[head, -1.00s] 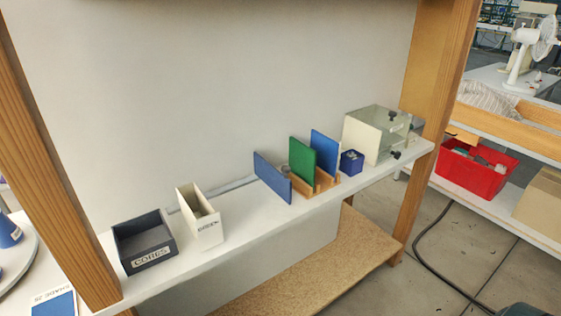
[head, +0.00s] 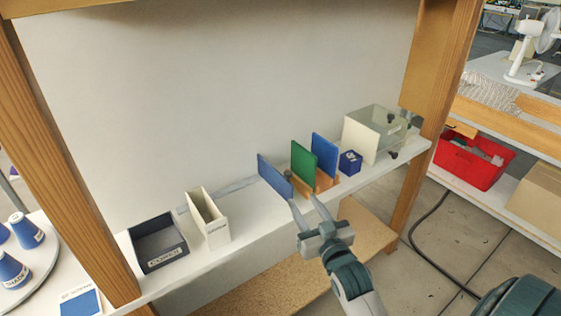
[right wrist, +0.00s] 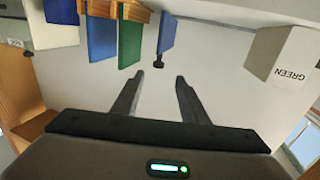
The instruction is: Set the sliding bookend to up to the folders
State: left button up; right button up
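The sliding bookend (head: 273,175) is an upright blue plate on the white shelf, left of the folders. A dark knob (right wrist: 158,63) sticks out from its near edge. Right of it stand a green folder (head: 303,165) and a blue folder (head: 324,154) in a wooden rack (head: 327,185); a gap shows between bookend and green folder. My right gripper (head: 304,200) is open and empty in front of the bookend. In the right wrist view its fingertips (right wrist: 159,77) lie either side of the knob's line, with the knob just beyond them. My left gripper is out of view.
A white bin (head: 208,225) and a dark open bin (head: 157,247) stand left on the shelf. A small blue box (head: 350,163) and a clear-sided case (head: 373,136) stand right of the folders. Wooden posts (head: 80,170) bound the shelf.

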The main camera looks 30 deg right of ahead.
aim_at(286, 171)
jog(key=shift+s+d+r, duration=0.15)
jog(key=shift+r, duration=0.25)
jog(key=shift+w, duration=0.2)
jog(key=w+d+p, duration=0.1)
jog(key=w, duration=0.4)
jog(key=w+d+p, duration=0.1)
jog(key=w, duration=0.5)
jog(key=w+d+p, duration=0.1)
jog(key=w+p, duration=0.1)
jog(key=w, duration=0.3)
jog(key=shift+w, duration=0.4)
